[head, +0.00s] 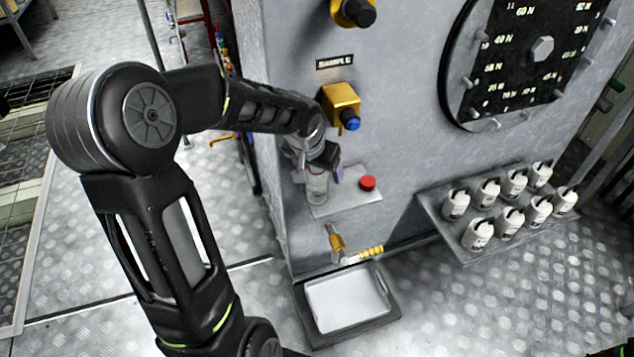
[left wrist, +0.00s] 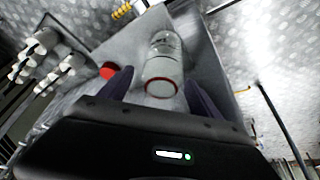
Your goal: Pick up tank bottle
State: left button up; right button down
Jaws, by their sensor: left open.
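The tank bottle (head: 316,187) is a clear, upright bottle on a small grey shelf (head: 345,197) on the front of the grey cabinet. In the left wrist view the bottle (left wrist: 162,68) shows a red ring at its near end. My left gripper (head: 322,165) is at the bottle's upper part, and it hides the top in the head view. In the left wrist view its two dark fingers (left wrist: 158,92) are apart, one on each side of the bottle's near end, with gaps visible. My right gripper is not in view.
A red button (head: 367,183) sits on the shelf right of the bottle. A yellow valve with a blue knob (head: 341,105) is above. A rack (head: 470,255) of several white bottles stands at right. A tray (head: 347,303) lies below.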

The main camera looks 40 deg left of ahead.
pick_arm(q)
jog(key=shift+c, duration=0.2)
jog(key=c, duration=1.4)
jog(key=shift+r, duration=0.15)
jog(key=shift+c, duration=0.2)
jog(key=shift+s+d+r, duration=0.1)
jog(key=shift+d+r, duration=0.05)
jog(key=shift+r, duration=0.3)
notch_tip(320, 180, up, 6)
jog(key=shift+f+p, duration=0.1)
jog(key=shift+p, duration=0.85)
jog(key=s+d+b, duration=0.1)
jog(key=s+d, duration=1)
jog(key=d, duration=0.5)
